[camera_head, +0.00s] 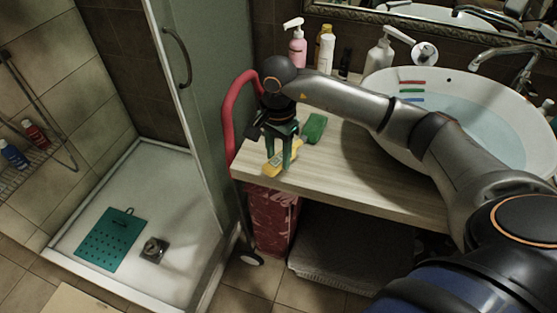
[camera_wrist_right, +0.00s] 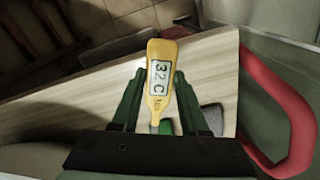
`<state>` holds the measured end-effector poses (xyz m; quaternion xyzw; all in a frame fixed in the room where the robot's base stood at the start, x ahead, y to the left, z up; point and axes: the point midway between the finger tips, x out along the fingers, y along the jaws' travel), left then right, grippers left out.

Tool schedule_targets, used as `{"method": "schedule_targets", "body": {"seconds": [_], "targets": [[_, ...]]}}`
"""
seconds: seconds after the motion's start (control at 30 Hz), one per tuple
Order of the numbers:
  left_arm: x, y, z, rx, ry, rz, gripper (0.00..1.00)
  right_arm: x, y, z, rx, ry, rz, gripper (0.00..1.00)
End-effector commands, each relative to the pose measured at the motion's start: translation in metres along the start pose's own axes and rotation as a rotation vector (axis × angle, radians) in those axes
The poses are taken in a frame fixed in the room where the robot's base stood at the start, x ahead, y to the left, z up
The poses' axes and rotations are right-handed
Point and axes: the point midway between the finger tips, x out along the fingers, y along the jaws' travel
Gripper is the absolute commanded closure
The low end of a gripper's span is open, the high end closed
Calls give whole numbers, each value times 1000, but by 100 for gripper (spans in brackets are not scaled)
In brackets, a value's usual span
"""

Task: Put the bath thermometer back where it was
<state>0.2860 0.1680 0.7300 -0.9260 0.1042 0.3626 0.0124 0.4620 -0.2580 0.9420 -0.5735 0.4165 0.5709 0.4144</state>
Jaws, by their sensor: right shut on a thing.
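The bath thermometer (camera_head: 275,166) is yellow and lies at or just above the counter's front left edge in the head view. In the right wrist view the thermometer (camera_wrist_right: 158,55) shows a pale display reading 32 C. My right gripper (camera_head: 280,156) points down with its dark green fingers on either side of the thermometer and is shut on it. Whether the thermometer touches the counter is hard to tell. My left gripper is not in view.
A green block (camera_head: 314,128) lies on the wooden counter (camera_head: 350,160) right of the gripper. A red curved handle (camera_head: 232,110) rises at the left edge. Bottles (camera_head: 296,45) stand behind; a water-filled basin (camera_head: 470,125) is at right. The counter's front middle is clear.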

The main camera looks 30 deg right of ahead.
Motion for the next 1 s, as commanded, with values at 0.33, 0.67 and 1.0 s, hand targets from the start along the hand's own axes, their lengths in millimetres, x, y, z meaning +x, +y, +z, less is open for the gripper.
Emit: {"method": "schedule_targets", "body": {"seconds": [0.33, 0.67, 1.0], "targets": [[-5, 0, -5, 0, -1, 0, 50, 26, -7, -9, 0, -3, 4, 100], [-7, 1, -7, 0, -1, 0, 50, 46, -8, -9, 0, 0, -2, 100], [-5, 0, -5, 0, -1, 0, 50, 47, -8, -9, 0, 0, -2, 35]]}}
